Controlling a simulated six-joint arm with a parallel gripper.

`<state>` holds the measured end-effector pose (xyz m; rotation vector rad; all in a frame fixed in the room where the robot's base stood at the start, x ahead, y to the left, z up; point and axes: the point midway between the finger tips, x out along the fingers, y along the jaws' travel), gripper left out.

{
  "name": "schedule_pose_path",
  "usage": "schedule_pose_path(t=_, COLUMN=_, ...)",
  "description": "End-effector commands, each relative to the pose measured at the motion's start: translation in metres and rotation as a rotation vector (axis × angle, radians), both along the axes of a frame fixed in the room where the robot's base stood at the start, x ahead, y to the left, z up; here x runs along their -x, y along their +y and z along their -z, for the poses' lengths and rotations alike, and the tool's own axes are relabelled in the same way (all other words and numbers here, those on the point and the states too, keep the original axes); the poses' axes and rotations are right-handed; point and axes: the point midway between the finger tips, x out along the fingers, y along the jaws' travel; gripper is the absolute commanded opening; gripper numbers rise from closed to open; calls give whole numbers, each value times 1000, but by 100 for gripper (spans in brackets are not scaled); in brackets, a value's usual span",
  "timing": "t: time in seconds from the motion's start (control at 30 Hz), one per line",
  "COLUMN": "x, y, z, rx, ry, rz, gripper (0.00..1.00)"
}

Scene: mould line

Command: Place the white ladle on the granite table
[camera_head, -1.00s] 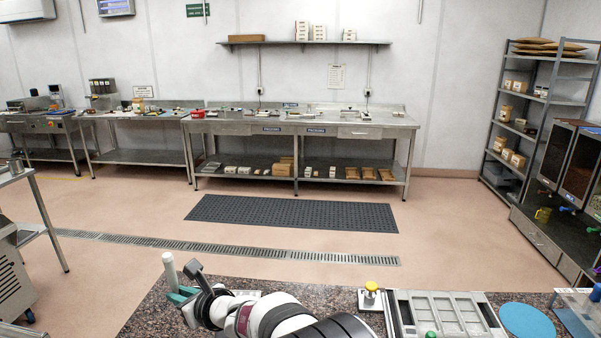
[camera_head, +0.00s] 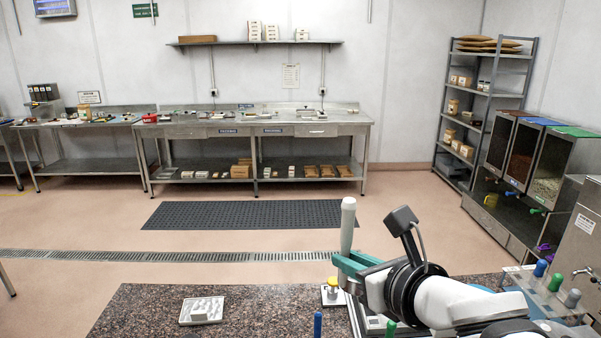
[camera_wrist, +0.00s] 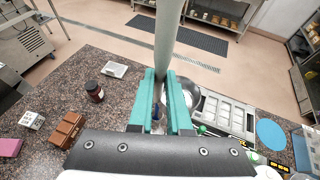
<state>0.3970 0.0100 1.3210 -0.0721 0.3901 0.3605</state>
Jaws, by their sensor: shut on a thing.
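The white ladle (camera_head: 348,222) stands upright, its pale handle rising above my gripper (camera_head: 352,264). In the wrist view the handle (camera_wrist: 168,38) runs up between the two teal fingers (camera_wrist: 161,100), which are shut on it. A round grey bowl shape (camera_wrist: 190,93) shows partly behind the right finger; I cannot tell if it is the ladle's bowl. The granite table (camera_head: 125,312) is speckled brown-grey and lies below my gripper. It also fills the left of the wrist view (camera_wrist: 62,88). The ladle's lower end is hidden in the head view.
A white tray (camera_head: 188,317) with a small block lies on the granite. The wrist view shows a dark jar (camera_wrist: 95,91), a brown block (camera_wrist: 67,130), a compartmented mould (camera_wrist: 228,112) and a blue disc (camera_wrist: 270,134). Bare granite lies around the jar. A coloured-handle rack (camera_head: 540,291) stands right.

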Motion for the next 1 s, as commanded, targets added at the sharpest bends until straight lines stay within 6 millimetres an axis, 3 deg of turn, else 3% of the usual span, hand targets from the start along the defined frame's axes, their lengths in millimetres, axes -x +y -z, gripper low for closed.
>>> schedule_pose_path(t=0.23, x=26, y=59, z=91, rx=-16, ry=15, rz=-479, gripper=0)
schedule_pose_path(t=0.4, x=72, y=93, z=157, rx=-16, ry=9, rz=-985, gripper=0)
schedule_pose_path(t=0.5, x=103, y=102, z=190, rx=-14, ry=4, rz=-1318, gripper=0)
schedule_pose_path(t=0.77, x=174, y=90, z=247, rx=-8, ry=1, rz=-2139, gripper=0)
schedule_pose_path(t=1.0, x=221, y=46, z=272, rx=-10, ry=2, rz=-2981, gripper=0)
